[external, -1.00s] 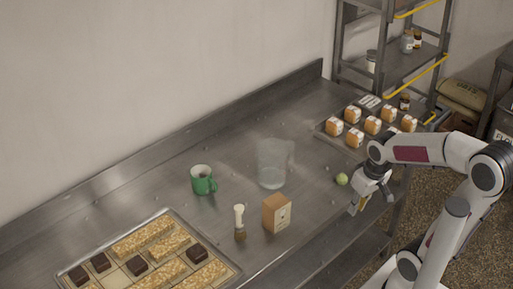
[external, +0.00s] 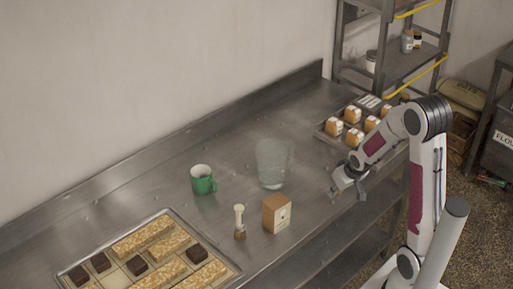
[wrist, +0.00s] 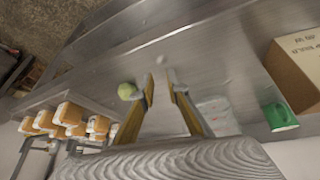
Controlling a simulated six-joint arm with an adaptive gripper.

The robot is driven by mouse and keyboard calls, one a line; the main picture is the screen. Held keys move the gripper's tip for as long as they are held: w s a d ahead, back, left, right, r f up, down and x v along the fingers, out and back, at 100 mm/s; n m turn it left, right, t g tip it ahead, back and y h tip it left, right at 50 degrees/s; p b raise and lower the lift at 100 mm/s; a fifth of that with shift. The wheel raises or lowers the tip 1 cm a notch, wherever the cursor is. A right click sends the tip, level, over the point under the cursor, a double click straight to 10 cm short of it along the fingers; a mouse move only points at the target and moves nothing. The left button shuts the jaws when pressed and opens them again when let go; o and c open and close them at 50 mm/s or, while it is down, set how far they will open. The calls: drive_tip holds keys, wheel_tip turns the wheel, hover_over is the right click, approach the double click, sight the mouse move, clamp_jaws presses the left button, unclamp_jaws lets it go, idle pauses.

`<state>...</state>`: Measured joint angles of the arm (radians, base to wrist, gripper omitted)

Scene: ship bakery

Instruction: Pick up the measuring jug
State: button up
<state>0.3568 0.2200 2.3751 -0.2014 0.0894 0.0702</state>
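The measuring jug (external: 272,163) is a clear, see-through vessel with a handle on its right, standing upright on the steel counter. In the wrist view the jug (wrist: 214,108) shows faintly just right of the fingers. My gripper (external: 348,192) is to the right of the jug in the external view, over the counter near its front edge, and apart from it. In the wrist view my gripper (wrist: 161,77) is open, with an empty gap between its fingertips.
A carton (external: 276,213), a brush (external: 239,222) and a green mug (external: 203,180) stand left of my gripper. A round green fruit (wrist: 127,91) lies near the fingers. Orange-and-white blocks (external: 353,137) sit on a tray behind. A pastry tray (external: 232,266) lies front left.

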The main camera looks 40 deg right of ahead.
drive_tip(key=shift+t, duration=0.8)
drive_tip(key=w, duration=0.1)
drive_tip(key=w+d+f, duration=0.1)
drive_tip(key=w, duration=0.1)
drive_tip(key=w+d+f, duration=0.1)
drive_tip(key=shift+w+f, duration=0.1)
drive_tip(key=shift+w, duration=0.25)
drive_tip(key=w, duration=0.1)
drive_tip(key=w+t, duration=0.1)
drive_tip(key=w, duration=0.1)
drive_tip(key=w+t, duration=0.1)
drive_tip(key=shift+w+d, duration=0.2)
drive_tip(key=shift+d, duration=0.2)
drive_tip(key=w+a+r+t, duration=0.1)
drive_tip(key=w+r+t, duration=0.4)
drive_tip(key=w+r, duration=0.2)
drive_tip(key=shift+r+n, duration=0.3)
drive_tip(key=shift+r, duration=0.6)
drive_tip(key=shift+w, duration=0.1)
drive_tip(key=shift+x, duration=1.25)
drive_tip(key=shift+w+f, duration=0.1)
drive_tip(key=shift+f, duration=0.1)
